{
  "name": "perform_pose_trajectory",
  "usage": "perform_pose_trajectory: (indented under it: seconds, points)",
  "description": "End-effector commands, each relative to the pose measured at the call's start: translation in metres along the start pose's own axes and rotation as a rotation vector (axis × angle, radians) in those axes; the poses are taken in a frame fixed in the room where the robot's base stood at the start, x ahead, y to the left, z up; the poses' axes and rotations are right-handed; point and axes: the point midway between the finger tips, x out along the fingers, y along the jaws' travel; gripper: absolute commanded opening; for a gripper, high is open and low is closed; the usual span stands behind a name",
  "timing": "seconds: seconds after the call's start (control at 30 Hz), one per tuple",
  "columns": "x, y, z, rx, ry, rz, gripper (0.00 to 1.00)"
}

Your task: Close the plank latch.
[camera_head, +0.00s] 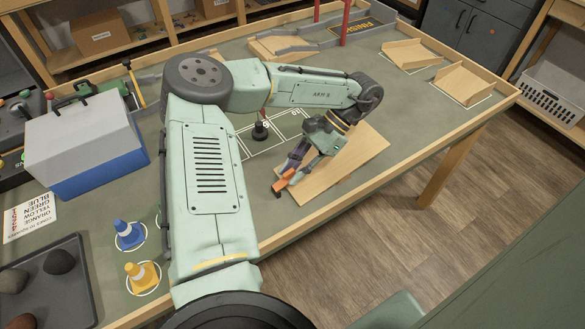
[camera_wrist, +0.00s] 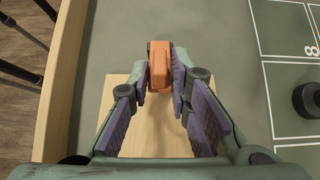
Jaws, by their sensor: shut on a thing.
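The wooden plank (camera_head: 350,165) lies on the green table near its front edge; it also shows below my gripper in the wrist view (camera_wrist: 152,138). The orange latch piece (camera_head: 284,182) is at the plank's left end, with a small dark part beside it. In the wrist view the orange latch (camera_wrist: 160,66) stands between my fingertips. My gripper (camera_head: 291,172) reaches down over the plank's left end, and its purple-padded fingers (camera_wrist: 164,72) are shut on the latch. The fingers hide part of the latch, so I cannot tell how far it is turned.
A black knob-like piece (camera_head: 260,131) stands on the white numbered squares behind the plank. Wooden ramps (camera_head: 463,83) are at the far right. A raised wooden rim (camera_head: 390,176) edges the table.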

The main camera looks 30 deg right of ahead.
Motion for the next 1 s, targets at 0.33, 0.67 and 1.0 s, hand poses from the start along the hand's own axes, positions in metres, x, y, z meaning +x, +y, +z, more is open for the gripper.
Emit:
perform_pose_trajectory:
  seconds: [0.33, 0.67, 1.0]
  points:
    - [0.0007, -0.0006, -0.003, -0.001, -0.054, -0.001, 0.0]
    - [0.0013, -0.0004, -0.0032, 0.0, -0.054, 0.0, 0.19]
    - [0.0015, 0.0, -0.0033, 0.001, -0.054, 0.001, 0.3]
